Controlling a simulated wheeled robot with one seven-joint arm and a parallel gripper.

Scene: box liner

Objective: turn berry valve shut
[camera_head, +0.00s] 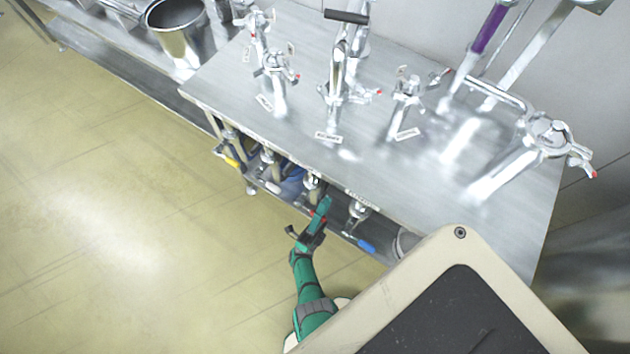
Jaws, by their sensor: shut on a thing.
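Under the front edge of the steel counter is a row of valves: one with a yellow handle (231,162), one with a pale handle (272,187), a metal-bodied one (313,183) and one with a blue handle (367,246). Their labels are too small to read, so I cannot tell which is berry. My gripper (318,216), on a green arm, is at the metal-bodied valve, just below the counter edge.
The steel counter (300,45) overhangs the valves and carries several metal taps, including one with a black handle (346,16). A metal pot (180,32) stands at the upper left. The floor (120,220) at left is clear.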

